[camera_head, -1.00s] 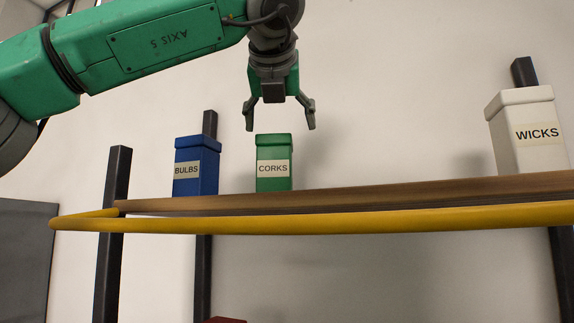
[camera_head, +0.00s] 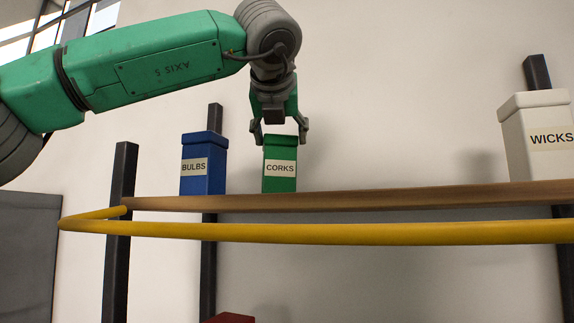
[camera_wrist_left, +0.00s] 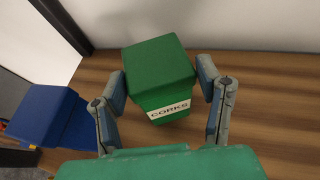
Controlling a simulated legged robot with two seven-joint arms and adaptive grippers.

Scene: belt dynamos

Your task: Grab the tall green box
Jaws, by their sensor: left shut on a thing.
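The tall green box (camera_head: 280,184), labelled CORKS, stands upright on the wooden shelf. It also shows in the left wrist view (camera_wrist_left: 158,64), seen from above with its lid on. My left gripper (camera_head: 280,138) comes down from above, with one finger on each side of the box's upper part. It is shut on the green box, and the fingers also show in the left wrist view (camera_wrist_left: 163,86). The box's base still appears to rest on the shelf. My right gripper is not in view.
A blue BULBS box (camera_head: 203,184) stands close to the left of the green box. A white WICKS box (camera_head: 538,165) stands far right. A yellow rail (camera_head: 330,234) runs along the front of the wooden shelf (camera_head: 400,197). The shelf between green and white boxes is clear.

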